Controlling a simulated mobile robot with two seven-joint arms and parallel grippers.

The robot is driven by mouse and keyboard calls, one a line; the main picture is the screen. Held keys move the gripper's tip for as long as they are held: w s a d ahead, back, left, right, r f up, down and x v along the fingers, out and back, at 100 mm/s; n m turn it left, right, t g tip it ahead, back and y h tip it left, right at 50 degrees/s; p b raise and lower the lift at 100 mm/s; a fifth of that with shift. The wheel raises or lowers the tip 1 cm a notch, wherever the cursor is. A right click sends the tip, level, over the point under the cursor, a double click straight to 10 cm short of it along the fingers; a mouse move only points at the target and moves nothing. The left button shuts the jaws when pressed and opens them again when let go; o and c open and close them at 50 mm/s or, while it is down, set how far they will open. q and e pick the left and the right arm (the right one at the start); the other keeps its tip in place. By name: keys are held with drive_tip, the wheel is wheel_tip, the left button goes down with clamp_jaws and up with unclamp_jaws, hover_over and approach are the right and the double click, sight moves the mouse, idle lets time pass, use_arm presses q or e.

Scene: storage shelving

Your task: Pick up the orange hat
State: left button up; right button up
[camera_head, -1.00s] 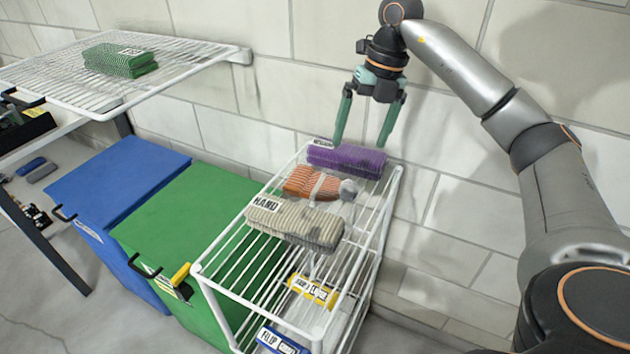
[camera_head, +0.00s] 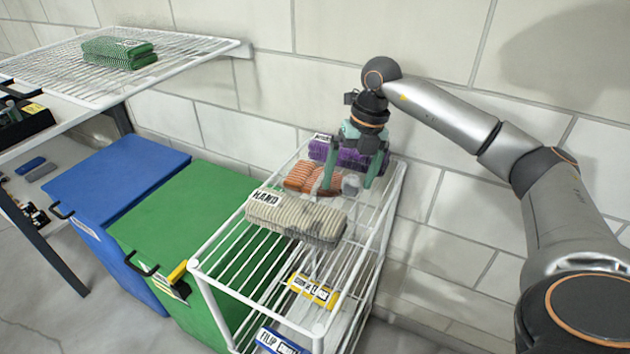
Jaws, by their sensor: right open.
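The orange hat (camera_head: 301,177), a folded knit piece with a greyish end, lies on the top wire shelf of the white rack (camera_head: 222,257). It sits between a purple folded knit item (camera_head: 318,151) behind and a beige one (camera_head: 290,215) in front. My right gripper (camera_head: 349,184) is open, pointing down at the hat's right end. Its left finger is in front of part of the hat, and its right finger is to the right of it. I cannot tell whether the fingers touch the hat. My left gripper is not in view.
A green box (camera_head: 185,215) and a blue box (camera_head: 125,175) stand left of the rack. A wire shelf (camera_head: 190,45) with a green folded item (camera_head: 118,52) is at upper left. The block wall is close behind the rack. Yellow (camera_head: 313,290) and blue (camera_head: 275,341) labelled items show lower down.

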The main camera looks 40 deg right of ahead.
drive_tip(key=c, duration=1.4)
